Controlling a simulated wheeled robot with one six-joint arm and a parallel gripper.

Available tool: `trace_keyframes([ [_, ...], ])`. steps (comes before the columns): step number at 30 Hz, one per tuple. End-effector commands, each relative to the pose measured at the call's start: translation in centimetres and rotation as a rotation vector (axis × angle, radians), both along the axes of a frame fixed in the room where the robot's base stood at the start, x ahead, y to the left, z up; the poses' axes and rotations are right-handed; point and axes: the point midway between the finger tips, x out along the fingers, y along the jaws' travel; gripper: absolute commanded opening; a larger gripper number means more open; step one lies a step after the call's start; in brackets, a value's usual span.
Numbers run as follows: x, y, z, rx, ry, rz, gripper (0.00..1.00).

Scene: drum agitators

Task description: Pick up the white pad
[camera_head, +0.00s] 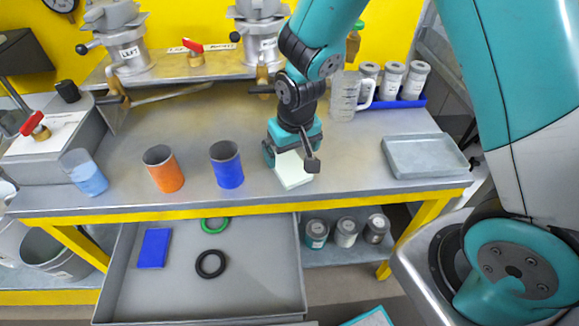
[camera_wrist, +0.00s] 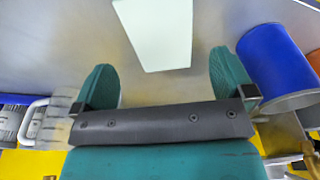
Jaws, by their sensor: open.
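The white pad (camera_head: 292,170) lies flat on the grey workbench, close to its front edge. It also shows in the wrist view (camera_wrist: 158,34), pale and four-sided, ahead of the fingers and roughly between them. My gripper (camera_head: 291,152) is above the pad's far part and hides some of it in the head view. In the wrist view my gripper (camera_wrist: 165,88) has its two teal fingers wide apart with nothing between them. The pad appears apart from both fingers.
A blue cup (camera_head: 227,165) stands just left of my gripper, with an orange cup (camera_head: 163,169) and a beaker of blue liquid (camera_head: 85,173) further left. A clear jug (camera_head: 345,97) stands behind right. A grey tray (camera_head: 424,156) is at right. An open drawer (camera_head: 200,290) lies below.

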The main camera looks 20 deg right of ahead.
Motion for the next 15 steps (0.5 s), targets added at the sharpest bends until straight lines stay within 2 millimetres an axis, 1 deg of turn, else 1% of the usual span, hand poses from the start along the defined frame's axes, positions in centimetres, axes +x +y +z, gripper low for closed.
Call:
trace_keyframes([
  [6, 0.2, 0.2, -3.4, -0.002, 0.006, 0.001, 1.0],
  [9, 0.4, 0.2, -4.4, -0.001, 0.004, 0.001, 1.0],
  [15, 0.5, 0.2, -4.7, 0.0, 0.001, 0.001, 1.0],
])
